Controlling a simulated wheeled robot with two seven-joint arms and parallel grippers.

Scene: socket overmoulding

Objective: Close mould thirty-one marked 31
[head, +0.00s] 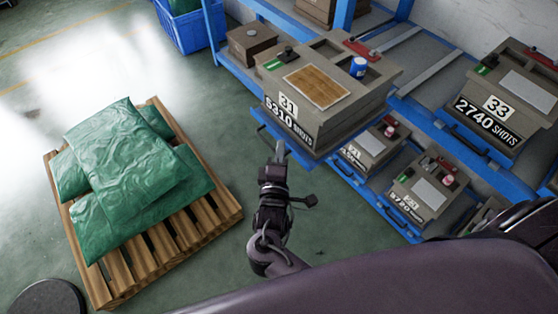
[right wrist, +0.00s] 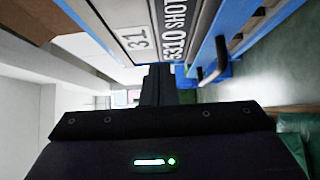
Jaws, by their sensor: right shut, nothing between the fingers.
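Mould thirty-one (head: 320,112) is a grey-brown block with a white "31" label and "5310 SHOTS" on its front. It sits on a blue tray (head: 262,119) that juts out from the rack. A wooden-coloured plate and a blue can are on its top. Its label side (right wrist: 178,30) also shows in the right wrist view, with a dark handle (right wrist: 212,74) on blue beside it. My right gripper (head: 280,150) is shut and empty, close to the tray's front left part; I cannot tell whether it touches. The fingers (right wrist: 157,84) show in the wrist view. My left gripper is not in view.
The blue rack (head: 415,112) holds other moulds, including mould 33 (head: 505,100) at the right and several on lower trays. A wooden pallet (head: 200,222) with green sacks (head: 130,160) stands on the left. Green floor is clear between pallet and rack.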

